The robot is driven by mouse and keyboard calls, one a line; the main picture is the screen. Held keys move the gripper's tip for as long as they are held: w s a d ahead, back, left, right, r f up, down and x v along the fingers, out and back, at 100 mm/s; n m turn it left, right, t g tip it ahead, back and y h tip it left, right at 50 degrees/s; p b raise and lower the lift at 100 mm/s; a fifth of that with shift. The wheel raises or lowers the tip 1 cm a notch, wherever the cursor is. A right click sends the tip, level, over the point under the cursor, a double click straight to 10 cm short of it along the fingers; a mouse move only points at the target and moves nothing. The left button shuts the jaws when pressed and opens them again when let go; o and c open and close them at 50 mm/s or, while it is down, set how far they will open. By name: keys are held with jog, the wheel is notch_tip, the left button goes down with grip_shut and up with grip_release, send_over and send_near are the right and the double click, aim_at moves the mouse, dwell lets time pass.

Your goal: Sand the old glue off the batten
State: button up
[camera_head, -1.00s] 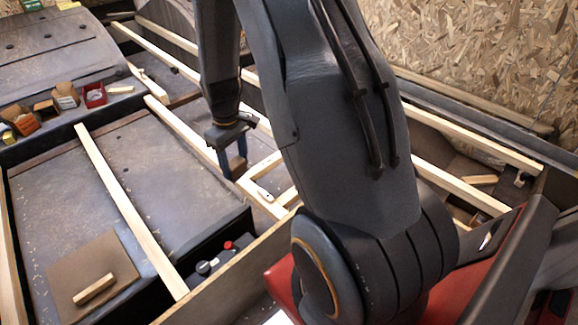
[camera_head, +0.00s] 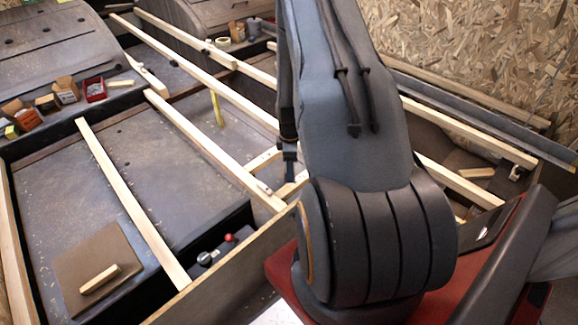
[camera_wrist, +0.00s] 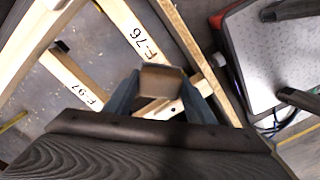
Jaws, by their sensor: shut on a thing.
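My gripper (camera_wrist: 161,88) is shut on a small tan-brown block (camera_wrist: 160,74), seen end-on between its two blue-grey fingers in the wrist view. In the head view my gripper (camera_head: 290,158) is mostly hidden by my own arm. Below the block in the wrist view is a pale wooden batten marked F-76 (camera_wrist: 146,40). Another batten, marked F-97 (camera_wrist: 80,88), lies to the left. A short cross piece (camera_wrist: 185,108) has a small dark spot. The block looks apart from the wood, though contact is hard to judge. I cannot tell which batten has glue.
Long battens (camera_head: 210,140) span the dark floor bays. A brown board (camera_head: 98,262) with a small wooden block (camera_head: 99,279) lies front left. Small boxes (camera_head: 66,88) and a red tray (camera_head: 94,90) stand on the left ledge. An OSB wall (camera_head: 480,60) closes the right.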

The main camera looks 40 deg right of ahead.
notch_tip(320, 180, down, 6)
jog(key=b, duration=0.3)
jog(key=shift+b, duration=0.4)
jog(key=shift+w+d+f+b, duration=0.15)
jog(key=shift+d+b, duration=0.2)
jog(key=shift+d, duration=0.65)
jog(key=shift+w+d+r+b, duration=0.1)
jog(key=shift+d+b, duration=0.2)
jog(key=shift+d, duration=0.65)
jog(key=shift+s+d+b, duration=0.1)
jog(key=shift+d+b, duration=0.2)
jog(key=shift+b, duration=0.05)
jog(key=shift+a+p, duration=0.6)
jog(key=shift+a, duration=0.55)
jog(key=shift+s+a+p, duration=0.15)
jog(key=shift+a+p, duration=0.3)
jog(key=shift+a, duration=0.6)
jog(key=shift+r+p, duration=2.6)
jog(key=shift+r, duration=1.45)
